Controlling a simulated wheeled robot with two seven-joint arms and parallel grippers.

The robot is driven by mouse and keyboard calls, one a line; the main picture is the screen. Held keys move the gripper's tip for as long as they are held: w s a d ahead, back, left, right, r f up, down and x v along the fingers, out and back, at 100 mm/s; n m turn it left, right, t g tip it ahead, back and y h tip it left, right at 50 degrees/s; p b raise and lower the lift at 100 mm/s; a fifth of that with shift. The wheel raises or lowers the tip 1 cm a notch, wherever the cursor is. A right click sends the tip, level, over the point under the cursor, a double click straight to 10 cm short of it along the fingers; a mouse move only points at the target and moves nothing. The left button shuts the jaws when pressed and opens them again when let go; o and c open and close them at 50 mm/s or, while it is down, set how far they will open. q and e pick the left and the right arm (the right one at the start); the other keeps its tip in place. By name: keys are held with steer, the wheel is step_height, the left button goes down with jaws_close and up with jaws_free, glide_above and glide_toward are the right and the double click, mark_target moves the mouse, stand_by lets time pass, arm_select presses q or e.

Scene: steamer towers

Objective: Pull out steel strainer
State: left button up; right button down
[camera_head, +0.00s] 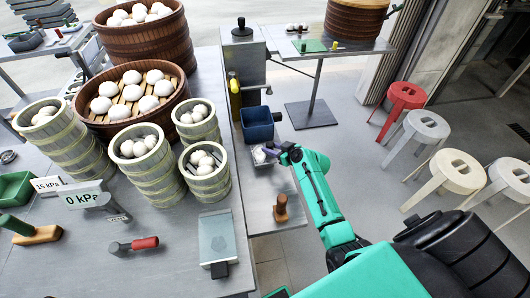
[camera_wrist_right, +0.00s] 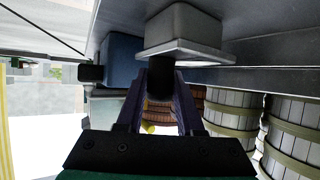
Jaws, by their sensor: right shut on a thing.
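The steel strainer (camera_head: 262,158) is a small grey metal basket with pale contents on the narrow side counter, just in front of a blue bin. In the wrist view it shows as a grey block with a wide flange (camera_wrist_right: 185,33). My right gripper (camera_head: 272,151) reaches it from the right. Its purple fingers (camera_wrist_right: 160,92) are shut on the strainer's black handle (camera_wrist_right: 159,76). The strainer's underside and how deep it sits are hard to tell in the head view. My left gripper is not in view.
A blue bin (camera_head: 257,124) stands right behind the strainer, with a yellow bottle (camera_head: 234,84) beyond it. A wooden-handled tool (camera_head: 281,208) stands nearer on the counter. Bamboo steamers (camera_head: 205,172) with white buns fill the table at left. Stools (camera_head: 403,103) stand at right.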

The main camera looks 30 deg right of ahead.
steer(key=shift+r+p, duration=0.85)
steer(key=shift+r, duration=0.15)
stand_by(0.7)
steer(key=shift+r+p, duration=2.85)
steer(key=shift+r, duration=0.55)
steer(key=shift+f, duration=0.1)
